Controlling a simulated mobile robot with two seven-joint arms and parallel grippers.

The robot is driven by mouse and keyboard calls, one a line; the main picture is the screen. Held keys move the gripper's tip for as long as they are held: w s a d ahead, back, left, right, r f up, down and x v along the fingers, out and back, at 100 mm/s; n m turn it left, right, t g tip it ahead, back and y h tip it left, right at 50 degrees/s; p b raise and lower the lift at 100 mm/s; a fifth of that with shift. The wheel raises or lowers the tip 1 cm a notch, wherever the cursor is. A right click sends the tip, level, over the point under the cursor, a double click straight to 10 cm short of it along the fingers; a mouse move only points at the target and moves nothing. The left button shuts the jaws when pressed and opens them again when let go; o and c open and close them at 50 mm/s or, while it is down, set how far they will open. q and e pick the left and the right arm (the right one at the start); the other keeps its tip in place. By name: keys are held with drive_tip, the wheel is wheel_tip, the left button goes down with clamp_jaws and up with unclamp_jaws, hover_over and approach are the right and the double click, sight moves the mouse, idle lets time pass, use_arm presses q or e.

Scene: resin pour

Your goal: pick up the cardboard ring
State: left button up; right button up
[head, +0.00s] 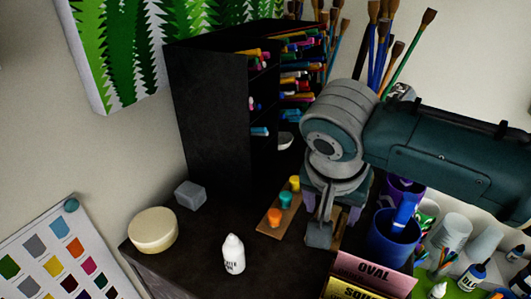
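No thing that is clearly a cardboard ring shows in the head view. A round, cream-coloured, low drum-shaped thing (153,231) lies at the left end of the dark shelf top; I cannot tell whether it has a hole through it. My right gripper (322,228) comes in from the right and points down, over the area between the small paint jars and the blue cup. Its fingers are seen at an angle and partly hide each other, so their opening and anything between them cannot be made out. My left gripper is out of view.
A white bottle (233,255), a grey block (190,195) and a wooden strip with small paint jars (285,201) stand on the dark surface (195,255). A black shelf unit (209,120) rises behind. A blue cup (391,240) and label cards (372,275) are at right.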

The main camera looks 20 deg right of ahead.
drive_tip(key=shift+w+d+f, duration=0.15)
drive_tip(key=shift+f, duration=0.3)
clamp_jaws()
idle(0.3)
